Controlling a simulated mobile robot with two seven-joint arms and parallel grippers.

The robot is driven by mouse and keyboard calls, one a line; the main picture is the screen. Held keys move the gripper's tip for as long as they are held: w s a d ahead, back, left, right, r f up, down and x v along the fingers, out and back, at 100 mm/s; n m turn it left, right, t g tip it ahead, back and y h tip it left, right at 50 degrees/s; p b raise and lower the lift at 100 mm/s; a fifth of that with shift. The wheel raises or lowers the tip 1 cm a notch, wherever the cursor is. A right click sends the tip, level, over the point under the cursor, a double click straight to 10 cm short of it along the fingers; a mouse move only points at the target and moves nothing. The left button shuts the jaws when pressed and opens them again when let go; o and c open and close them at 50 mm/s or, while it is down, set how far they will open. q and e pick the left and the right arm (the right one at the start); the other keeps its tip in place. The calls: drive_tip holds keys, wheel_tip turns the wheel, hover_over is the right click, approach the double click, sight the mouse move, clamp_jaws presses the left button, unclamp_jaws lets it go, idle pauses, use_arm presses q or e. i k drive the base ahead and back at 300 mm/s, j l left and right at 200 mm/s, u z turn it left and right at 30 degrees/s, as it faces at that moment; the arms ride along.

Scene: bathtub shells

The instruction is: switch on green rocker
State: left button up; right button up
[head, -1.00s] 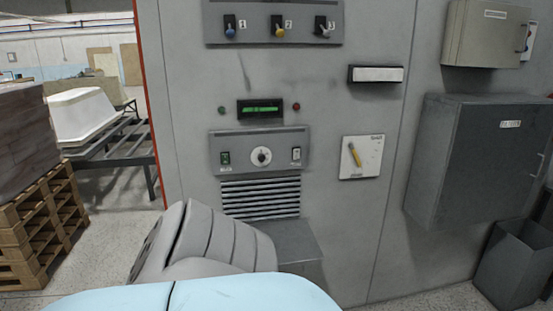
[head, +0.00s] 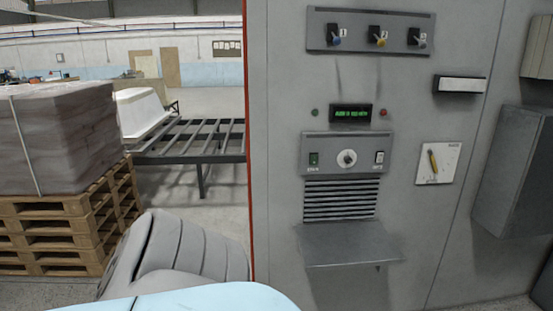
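The green rocker (head: 314,159) is a small green switch at the left end of a grey control strip (head: 333,140) on the tall grey cabinet. A round knob (head: 347,158) sits in the middle of that strip, and a white-and-dark rocker (head: 379,157) is at its right end. Whether the green rocker is on or off is too small to tell. A display (head: 351,113) with green text is above the strip, between a green lamp and a red lamp. A grey and light blue part of me fills the lower left. Neither gripper is in view.
A grey shelf (head: 348,244) juts out below the vent slats. Three numbered toggles (head: 381,38) are at the top, and a yellow-handled switch (head: 434,161) is to the right. A loaded pallet (head: 60,207) and a metal rack (head: 200,140) stand at left.

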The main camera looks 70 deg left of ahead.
sight(313, 158)
drive_tip(key=u, duration=2.15)
drive_tip(key=i+l+u, duration=0.1)
drive_tip(key=i+l, duration=0.15)
drive_tip(key=i+l+u, duration=0.15)
drive_tip(key=l, duration=0.3)
drive_tip(key=i+l+u, duration=0.1)
drive_tip(key=i+l, duration=0.25)
drive_tip(key=i+l+u, duration=0.15)
drive_tip(key=l, duration=0.3)
drive_tip(key=j+z, duration=0.25)
drive_tip(key=j, duration=0.4)
drive_tip(key=j+z, duration=0.25)
drive_tip(key=j, duration=0.4)
